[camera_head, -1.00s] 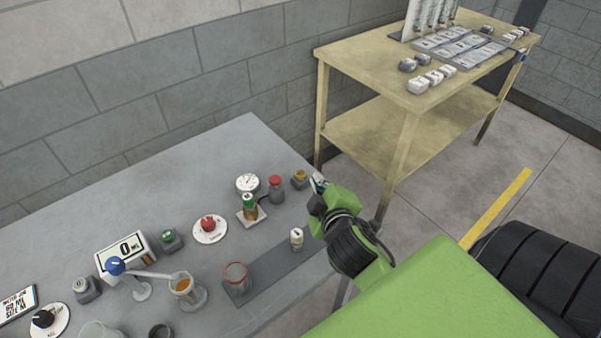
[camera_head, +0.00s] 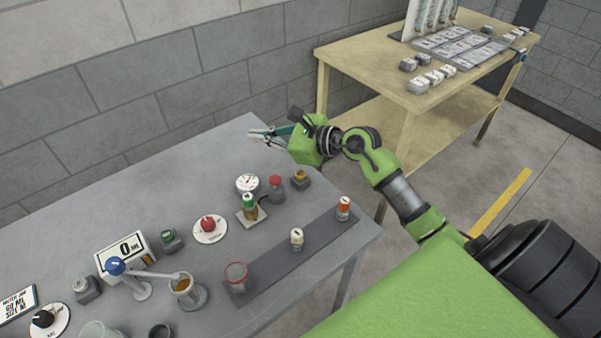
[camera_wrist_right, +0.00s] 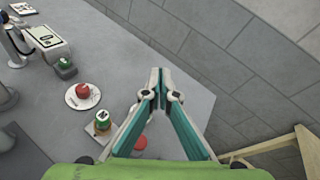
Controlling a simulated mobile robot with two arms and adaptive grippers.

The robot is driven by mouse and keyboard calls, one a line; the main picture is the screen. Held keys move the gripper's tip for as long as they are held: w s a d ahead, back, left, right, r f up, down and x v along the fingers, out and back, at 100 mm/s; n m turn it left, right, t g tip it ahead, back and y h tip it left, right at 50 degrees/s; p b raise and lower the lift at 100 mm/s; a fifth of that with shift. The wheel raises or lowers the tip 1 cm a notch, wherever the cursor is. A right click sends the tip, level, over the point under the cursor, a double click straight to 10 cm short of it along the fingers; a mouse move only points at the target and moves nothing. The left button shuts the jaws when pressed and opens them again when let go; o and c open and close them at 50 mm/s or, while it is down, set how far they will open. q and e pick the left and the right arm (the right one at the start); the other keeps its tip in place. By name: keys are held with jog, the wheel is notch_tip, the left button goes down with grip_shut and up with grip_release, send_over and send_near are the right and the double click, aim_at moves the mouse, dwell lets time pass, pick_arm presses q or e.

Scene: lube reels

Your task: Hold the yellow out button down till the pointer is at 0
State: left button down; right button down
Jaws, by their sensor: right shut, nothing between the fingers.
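The yellow button (camera_head: 300,176) sits on a small dark box at the right of the back row on the grey table. The round white gauge (camera_head: 248,183) stands to its left; its pointer is too small to read. A red-topped button (camera_head: 275,182) is between them. My right gripper (camera_head: 255,133) is shut and empty, above the table's back right part, up and left of the yellow button and apart from it. In the right wrist view its fingers (camera_wrist_right: 160,72) meet at the tips, and the yellow button does not show. My left gripper is not in view.
A green-capped bottle (camera_head: 249,204) stands on a small plate in front of the gauge. A red knob (camera_head: 208,224), a display reading 0 (camera_head: 125,251) and a dark strip (camera_head: 318,236) with small bottles are nearby. The table's back is clear. A wooden table (camera_head: 345,52) stands behind.

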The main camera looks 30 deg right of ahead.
aim_at(302, 175)
jog(key=d+f+n+g+h, duration=0.1)
jog(key=d+f+g+h, duration=0.1)
jog(key=d, duration=0.4)
jog(key=s+d+f+n+g+h, duration=0.1)
jog(key=d+f+h, duration=0.1)
jog(key=d+f, duration=0.2)
jog(key=shift+d+f+n+g+h, duration=0.3)
jog(key=shift+d+f+g, duration=0.1)
jog(key=shift+d, duration=0.5)
jog(key=shift+f, duration=0.1)
notch_tip(302, 175, down, 8)
jog(key=b, duration=0.5)
jog(key=shift+f+b, duration=0.35)
jog(key=shift+a, duration=0.1)
jog(key=shift+f+b, duration=0.4)
jog(key=shift+b, duration=0.1)
jog(key=shift+f+b, duration=0.55)
dwell(1.4)
